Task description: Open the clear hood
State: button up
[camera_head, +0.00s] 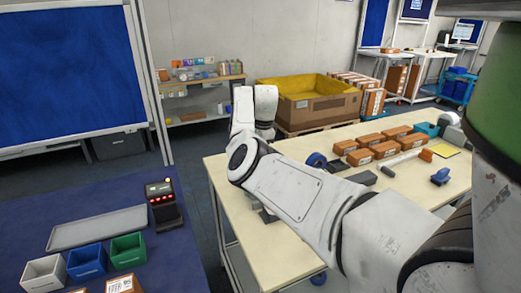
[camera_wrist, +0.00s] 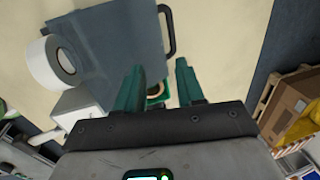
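In the wrist view a grey-blue, flat panel (camera_wrist: 105,45) with a dark bar handle (camera_wrist: 168,30) lies over the pale tabletop. It may be the clear hood, but I cannot tell for sure. My gripper (camera_wrist: 160,68) has two green fingers, spread apart, with nothing gripped between them. The fingertips point toward the panel's handle side and appear apart from the handle.
A white tape roll (camera_wrist: 50,62) is beside the panel. The pale table (camera_head: 300,262) holds several orange-brown boxes (camera_head: 370,140) and a blue tape dispenser (camera_head: 440,176). A blue-topped table (camera_head: 185,268) at left carries a grey tray (camera_head: 97,230), small bins and a black device (camera_head: 162,205).

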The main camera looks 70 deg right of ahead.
notch_tip(320, 180, up, 10)
jog(key=s+a+b, duration=0.1)
jog(key=shift+s+a+r+b, duration=0.15)
jog(key=shift+a+r+b, duration=0.1)
jog(key=shift+a+b, duration=0.05)
dwell(0.6)
